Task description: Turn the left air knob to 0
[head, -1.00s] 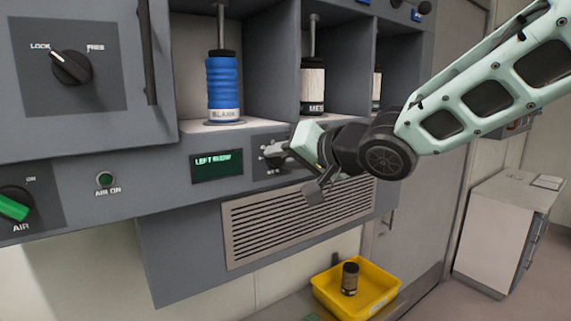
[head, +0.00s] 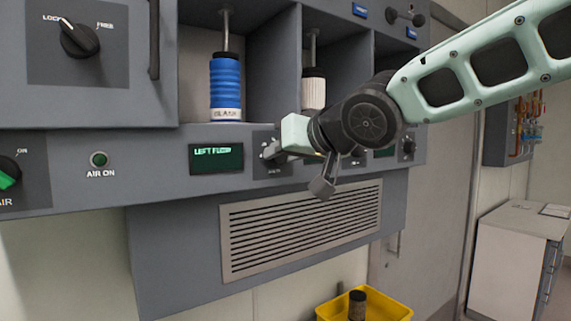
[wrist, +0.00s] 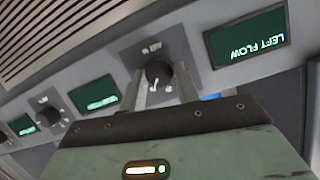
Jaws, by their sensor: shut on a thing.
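The left air knob is a dark round knob (wrist: 158,73) on a grey plate, beside a green display reading LEFT FLOW (wrist: 246,34). In the wrist view, my gripper (wrist: 161,88) has one finger on each side of the knob and is shut on it. In the head view, my gripper (head: 272,151) reaches the panel just right of the LEFT FLOW display (head: 216,158) and hides most of the knob. The knob's exact setting is too small to read.
A LOCK/FREE switch (head: 80,38), a green AIR switch (head: 8,174) and an AIR ON lamp (head: 99,159) are at left. A blue spool (head: 225,85) stands in the shelf above. Vent slats (head: 300,228) and a yellow tray (head: 395,313) are below.

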